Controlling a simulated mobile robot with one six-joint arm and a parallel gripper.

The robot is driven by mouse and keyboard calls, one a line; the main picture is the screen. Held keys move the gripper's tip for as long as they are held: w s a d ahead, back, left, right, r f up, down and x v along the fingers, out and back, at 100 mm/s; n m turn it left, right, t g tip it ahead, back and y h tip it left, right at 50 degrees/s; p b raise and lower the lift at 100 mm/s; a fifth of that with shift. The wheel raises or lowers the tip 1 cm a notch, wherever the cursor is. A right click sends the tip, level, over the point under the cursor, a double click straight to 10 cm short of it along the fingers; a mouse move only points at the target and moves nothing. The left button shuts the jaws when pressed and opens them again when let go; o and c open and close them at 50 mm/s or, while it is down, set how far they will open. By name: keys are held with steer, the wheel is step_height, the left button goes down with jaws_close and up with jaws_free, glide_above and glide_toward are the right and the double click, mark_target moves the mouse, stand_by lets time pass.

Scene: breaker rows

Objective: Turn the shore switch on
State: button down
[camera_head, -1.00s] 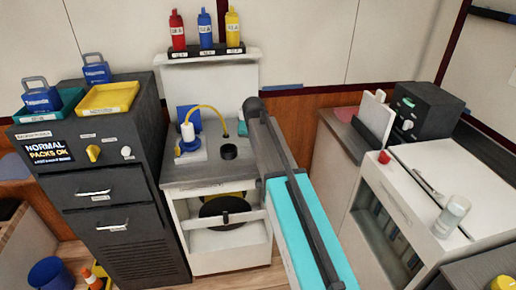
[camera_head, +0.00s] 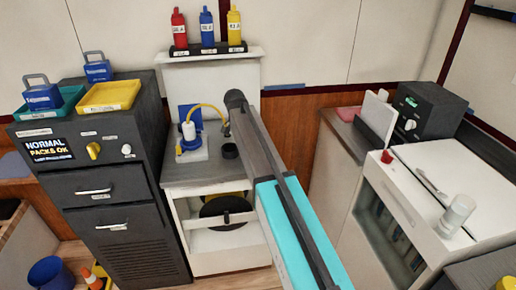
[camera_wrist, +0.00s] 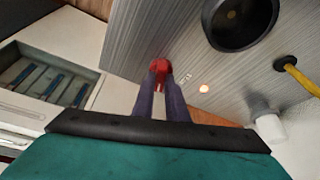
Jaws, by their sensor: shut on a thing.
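A small red switch handle (camera_wrist: 160,66) stands on the grey striped worktop (camera_wrist: 130,50) in the wrist view. A small label, too blurred to read, lies beside it. My gripper (camera_wrist: 160,84) is shut on the red handle, its two purple fingers on either side. Whether the handle is on or off cannot be told. In the head view my arm covers the gripper and the handle; the same worktop (camera_head: 195,174) shows left of the arm. I cannot read which switch is the shore switch.
A black round fitting (camera_wrist: 240,20), a yellow cable (camera_wrist: 298,76) and a white cylinder (camera_wrist: 270,129) are close by on the right in the wrist view. In the head view a dark cabinet (camera_head: 115,190) stands left, with a yellow knob (camera_head: 93,150). A white unit (camera_head: 440,180) stands right.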

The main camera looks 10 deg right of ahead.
steer(key=m, duration=0.2)
steer(key=m+g, duration=0.1)
steer(key=m, duration=0.1)
steer(key=shift+w+g+b, duration=0.15)
steer(key=shift+g+b, duration=0.15)
steer(key=shift+b, duration=0.05)
steer(key=c, duration=1.8)
jaws_free()
steer(key=shift+o, duration=0.2)
steer(key=shift+r, duration=0.1)
steer(key=b+v, duration=0.2)
steer(key=v, duration=1.1)
steer(key=shift+a+r, duration=0.25)
steer(key=shift+a, duration=0.05)
steer(key=shift+f, duration=0.1)
